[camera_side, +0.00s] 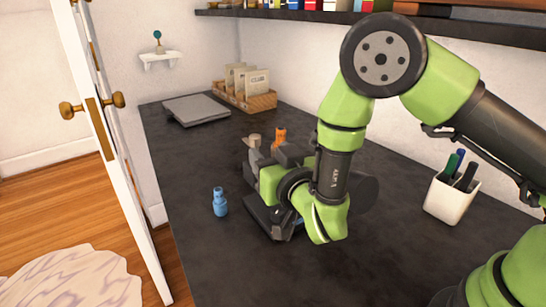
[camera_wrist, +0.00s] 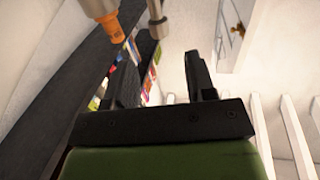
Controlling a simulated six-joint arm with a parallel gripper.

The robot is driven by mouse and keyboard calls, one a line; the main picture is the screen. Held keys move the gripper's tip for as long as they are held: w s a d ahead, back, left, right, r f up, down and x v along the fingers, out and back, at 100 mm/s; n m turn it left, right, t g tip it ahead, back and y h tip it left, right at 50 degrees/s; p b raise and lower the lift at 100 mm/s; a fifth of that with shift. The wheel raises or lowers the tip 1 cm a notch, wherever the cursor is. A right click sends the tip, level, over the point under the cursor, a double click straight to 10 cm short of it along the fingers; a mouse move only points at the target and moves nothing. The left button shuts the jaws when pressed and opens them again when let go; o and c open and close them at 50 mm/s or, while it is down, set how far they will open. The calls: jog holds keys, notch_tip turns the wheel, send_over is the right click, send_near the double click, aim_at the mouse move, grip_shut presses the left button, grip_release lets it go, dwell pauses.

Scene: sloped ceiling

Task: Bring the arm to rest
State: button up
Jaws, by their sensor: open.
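My gripper (camera_side: 268,157) is low over the dark counter (camera_side: 195,255) near the middle of the side view, pointing toward the back. In the wrist view its two black fingers (camera_wrist: 163,78) stand apart with nothing between them. An orange piece (camera_side: 280,136) and a beige piece (camera_side: 254,140) show just beyond the fingers in the side view. Their bases are hidden behind my gripper. In the wrist view the orange piece (camera_wrist: 112,24) and the beige piece (camera_wrist: 157,20) appear upside down at the top edge. I cannot tell their exact distance from the fingertips.
A small blue piece (camera_side: 220,203) stands left of my gripper. A white cup of pens (camera_side: 451,197) stands at the right. A flat grey device (camera_side: 196,109) and a wooden box with packets (camera_side: 246,98) are at the back. A shelf (camera_side: 300,16) runs along the wall above.

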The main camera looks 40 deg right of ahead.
jog(key=s+d+r+m+g+y, duration=0.2)
jog(key=r+g, duration=0.1)
jog(key=r, duration=0.3)
jog(key=s+d+r+m+g+y, duration=0.2)
jog(key=r, duration=0.5)
jog(key=s+d+n+g+y, duration=0.1)
jog(key=s+g, duration=0.1)
jog(key=s, duration=0.8)
jog(key=s+d+r+n+g+y, duration=0.1)
jog(key=s+d+g, duration=0.1)
jog(key=s, duration=0.8)
jog(key=shift+r+n+g, duration=0.15)
jog(key=shift+n+g, duration=0.15)
jog(key=shift+g, duration=0.4)
